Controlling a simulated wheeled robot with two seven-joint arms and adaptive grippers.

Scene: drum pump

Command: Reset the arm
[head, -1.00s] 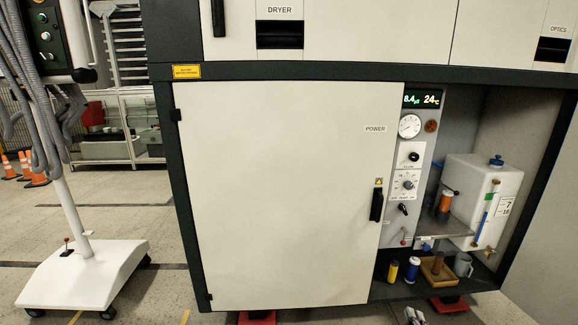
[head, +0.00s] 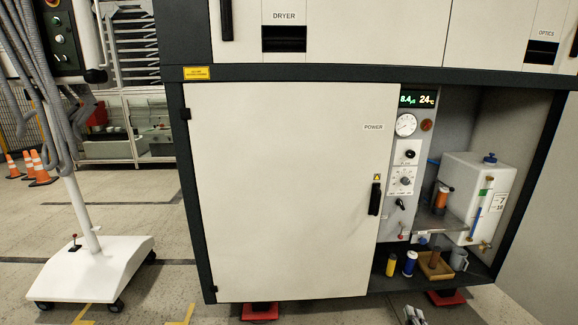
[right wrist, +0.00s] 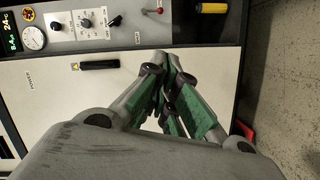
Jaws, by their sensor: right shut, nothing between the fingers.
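My right gripper (head: 415,316) shows at the bottom edge of the head view, low in front of the cabinet's open bay. In the right wrist view its fingers (right wrist: 168,70) are together and empty, in front of the cabinet's lower part and clear of the handle and knobs. My left gripper cannot be made out. The cabinet's large POWER door (head: 290,190) is closed, with a black handle (head: 375,199) on its right side.
The control panel (head: 403,180) has a gauge, knobs and a red-tipped lever. The open bay holds a white tank (head: 478,190), a yellow cylinder (head: 391,265), a blue cylinder (head: 410,263) and a wooden tray (head: 436,271). A white wheeled stand (head: 95,268) is at left. Floor between is clear.

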